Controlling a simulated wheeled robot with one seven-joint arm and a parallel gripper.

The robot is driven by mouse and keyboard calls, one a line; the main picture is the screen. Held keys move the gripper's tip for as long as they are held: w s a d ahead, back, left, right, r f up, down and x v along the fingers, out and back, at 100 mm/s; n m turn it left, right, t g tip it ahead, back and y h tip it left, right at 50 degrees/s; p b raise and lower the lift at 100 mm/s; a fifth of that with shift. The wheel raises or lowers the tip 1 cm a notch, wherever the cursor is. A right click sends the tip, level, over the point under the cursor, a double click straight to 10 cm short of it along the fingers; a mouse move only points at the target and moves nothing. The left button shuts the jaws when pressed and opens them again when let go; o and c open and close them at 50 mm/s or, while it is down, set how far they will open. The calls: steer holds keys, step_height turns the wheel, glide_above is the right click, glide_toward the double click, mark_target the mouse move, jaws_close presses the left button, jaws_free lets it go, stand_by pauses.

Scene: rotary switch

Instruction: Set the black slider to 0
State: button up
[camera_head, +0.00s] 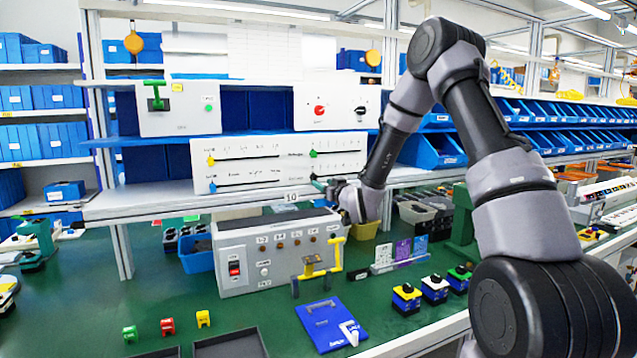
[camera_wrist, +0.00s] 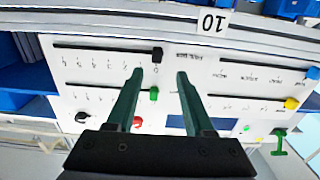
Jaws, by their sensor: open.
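The white slider panel (camera_head: 260,165) stands on the shelf ledge. In the wrist view, which is upside down, the black slider (camera_wrist: 157,54) sits at the right end of its slot. A green slider (camera_wrist: 154,93) is on the neighbouring slot. The scale marks are too small to read surely. My gripper (camera_wrist: 160,74) is open and empty, its two dark green fingers pointing at the panel on either side of the black slider's line. I cannot tell whether they touch it. In the head view my gripper (camera_head: 322,183) is at the panel's lower right part.
The panel also has a blue slider (camera_wrist: 313,73) and a yellow slider (camera_wrist: 291,104). A label reading 10 (camera_head: 291,197) is on the shelf edge. Below stands a grey control box (camera_head: 270,255) with a yellow handle. Boxes with switches (camera_head: 337,108) stand on the shelf above.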

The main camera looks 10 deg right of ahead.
steer(key=shift+v, duration=1.8)
steer(key=shift+r, duration=0.1)
steer(key=s+d+r+m+g+h, duration=0.45)
steer(key=s+d+r, duration=0.45)
steer(key=s+r, duration=0.4)
steer(key=s+d+r+m+g, duration=0.1)
steer(key=s+g, duration=0.1)
steer(key=s, duration=1.1)
steer(key=s+d+r+m+g+y, duration=0.1)
steer(key=s+m+g, duration=0.1)
steer(key=s, duration=1.1)
steer(key=shift+d+r+g, duration=0.25)
steer(key=shift+r+g, duration=0.1)
steer(key=shift+g, duration=0.5)
